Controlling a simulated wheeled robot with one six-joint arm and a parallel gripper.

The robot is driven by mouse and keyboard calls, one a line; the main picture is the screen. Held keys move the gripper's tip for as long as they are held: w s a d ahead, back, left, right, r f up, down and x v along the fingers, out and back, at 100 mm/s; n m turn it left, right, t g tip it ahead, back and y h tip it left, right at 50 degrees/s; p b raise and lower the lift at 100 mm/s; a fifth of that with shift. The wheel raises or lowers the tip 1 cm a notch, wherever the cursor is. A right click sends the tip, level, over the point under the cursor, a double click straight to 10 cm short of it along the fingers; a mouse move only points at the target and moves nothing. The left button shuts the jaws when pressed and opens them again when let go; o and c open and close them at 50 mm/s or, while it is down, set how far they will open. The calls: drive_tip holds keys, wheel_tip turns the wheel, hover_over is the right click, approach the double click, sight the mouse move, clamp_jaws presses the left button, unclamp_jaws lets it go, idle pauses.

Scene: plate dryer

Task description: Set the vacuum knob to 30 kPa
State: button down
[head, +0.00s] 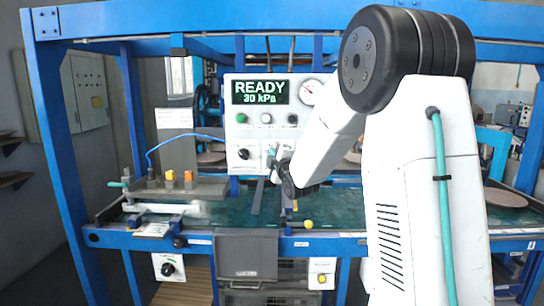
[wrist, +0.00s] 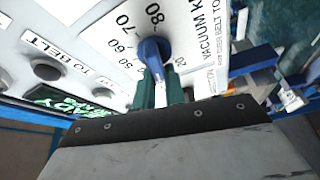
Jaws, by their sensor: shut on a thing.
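The fingers and the gripper body hide part of the scale, and I cannot read the knob's pointer. In the head view my gripper (head: 275,160) is at the lower right of the white control panel (head: 232,133) and covers the knob. The green display (head: 261,93) reads READY and 30 kPa.
A round gauge (head: 310,92) sits right of the display. Several buttons and a black knob (head: 243,154) are left of my gripper. The green belt (head: 240,205) runs below the panel, within a blue frame (head: 70,150).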

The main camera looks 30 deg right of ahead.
drive_tip(key=shift+s+d+f+n+g, duration=0.1)
drive_tip(key=shift+d+f+n+g, duration=0.2)
drive_tip(key=shift+f, duration=0.15)
drive_tip(key=c, duration=1.7)
unclamp_jaws()
drive_tip(key=shift+o, duration=1.2)
drive_tip(key=shift+s+d+r, duration=0.1)
drive_tip(key=shift+d+r, duration=0.05)
drive_tip(key=shift+d, duration=0.05)
drive_tip(key=shift+a+r, duration=0.1)
drive_tip(key=shift+a, duration=0.3)
drive_tip(key=v, duration=0.7)
drive_tip(key=shift+s, duration=0.25)
